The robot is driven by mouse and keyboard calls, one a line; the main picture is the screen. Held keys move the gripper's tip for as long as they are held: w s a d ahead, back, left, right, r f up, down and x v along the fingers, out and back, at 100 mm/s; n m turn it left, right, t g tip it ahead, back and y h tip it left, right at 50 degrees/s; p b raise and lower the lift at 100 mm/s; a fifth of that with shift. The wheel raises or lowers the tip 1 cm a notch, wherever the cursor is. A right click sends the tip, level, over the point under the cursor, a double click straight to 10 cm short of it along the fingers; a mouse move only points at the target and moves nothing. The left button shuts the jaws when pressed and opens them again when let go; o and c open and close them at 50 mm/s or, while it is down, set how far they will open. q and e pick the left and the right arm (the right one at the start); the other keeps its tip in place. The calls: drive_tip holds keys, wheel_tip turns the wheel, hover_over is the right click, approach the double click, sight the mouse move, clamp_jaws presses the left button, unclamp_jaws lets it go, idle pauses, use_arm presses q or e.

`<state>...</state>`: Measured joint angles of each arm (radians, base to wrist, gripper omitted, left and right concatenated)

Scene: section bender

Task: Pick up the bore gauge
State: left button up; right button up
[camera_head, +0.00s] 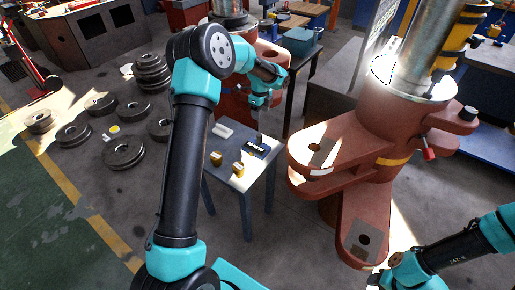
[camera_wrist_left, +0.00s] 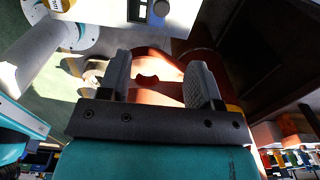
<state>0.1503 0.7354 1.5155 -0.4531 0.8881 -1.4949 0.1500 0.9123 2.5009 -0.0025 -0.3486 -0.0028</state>
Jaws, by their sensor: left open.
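A small dark instrument with a pale, display-like patch, which looks like the bore gauge (camera_head: 256,148), lies on the small grey table (camera_head: 228,181) near its far right edge. In the left wrist view, a dark item that seems to be the same gauge (camera_wrist_left: 138,10) is cut off by the top edge. The gripper of my right arm does not show.
Two brass-coloured pieces (camera_head: 238,169) (camera_head: 216,158) and a white block (camera_head: 222,130) share the small table. A large red-brown machine (camera_head: 375,150) with protruding plates stands close on the right. Stacked dark discs (camera_head: 122,152) lie on the floor at left.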

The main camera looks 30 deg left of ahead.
sight(259, 135)
use_arm(q)
wheel_tip(259, 135, down, 12)
drive_tip(key=shift+r, duration=0.1)
idle(0.4)
drive_tip(key=shift+w+a+f, duration=0.1)
drive_tip(key=shift+f, duration=1.3)
drive_tip(key=shift+a+f, duration=0.1)
drive_tip(key=shift+f, duration=1.25)
clamp_jaws()
